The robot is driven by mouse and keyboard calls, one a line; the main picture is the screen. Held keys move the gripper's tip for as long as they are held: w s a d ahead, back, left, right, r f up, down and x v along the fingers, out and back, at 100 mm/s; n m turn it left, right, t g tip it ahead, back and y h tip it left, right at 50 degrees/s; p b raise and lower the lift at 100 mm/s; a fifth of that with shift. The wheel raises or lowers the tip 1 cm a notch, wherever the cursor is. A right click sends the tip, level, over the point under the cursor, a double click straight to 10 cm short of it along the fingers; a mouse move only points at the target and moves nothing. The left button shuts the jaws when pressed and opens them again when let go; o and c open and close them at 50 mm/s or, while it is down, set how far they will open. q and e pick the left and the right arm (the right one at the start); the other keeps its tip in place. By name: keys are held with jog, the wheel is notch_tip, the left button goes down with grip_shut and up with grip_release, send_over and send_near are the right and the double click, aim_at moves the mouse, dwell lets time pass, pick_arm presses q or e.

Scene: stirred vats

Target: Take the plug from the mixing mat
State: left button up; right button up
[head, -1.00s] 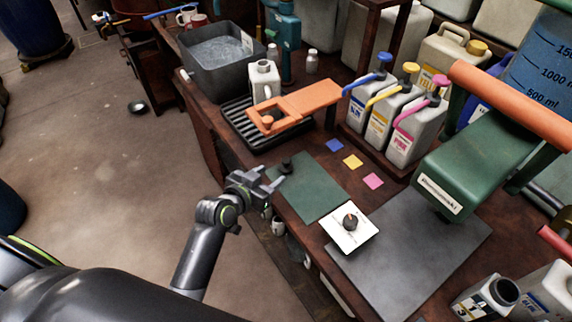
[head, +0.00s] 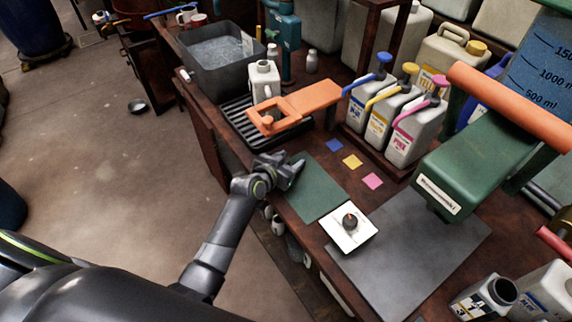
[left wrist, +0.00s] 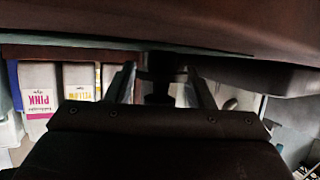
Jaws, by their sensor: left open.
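The green mixing mat (head: 322,190) lies near the front edge of the bench. My left gripper (head: 290,167) is at the mat's far left corner, low over the bench, and covers the plug in the head view. In the left wrist view, which shows the bench upside down, the dark plug (left wrist: 160,72) stands between the two spread fingers of the left gripper (left wrist: 161,80). The fingers are open, and I cannot tell whether either one touches the plug. My right gripper is in neither view.
A white plate with a dark knob (head: 350,228) sits at the mat's near right corner. The orange bracket (head: 297,105) and black drip rack (head: 243,125) are just beyond the gripper. Blue, yellow and pink jugs (head: 405,143) stand behind coloured squares (head: 353,161).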

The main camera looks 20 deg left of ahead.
pick_arm(q)
jog(key=shift+w, duration=0.1)
jog(key=shift+c, duration=0.5)
jog(key=shift+f, duration=0.1)
jog(key=c, duration=0.9)
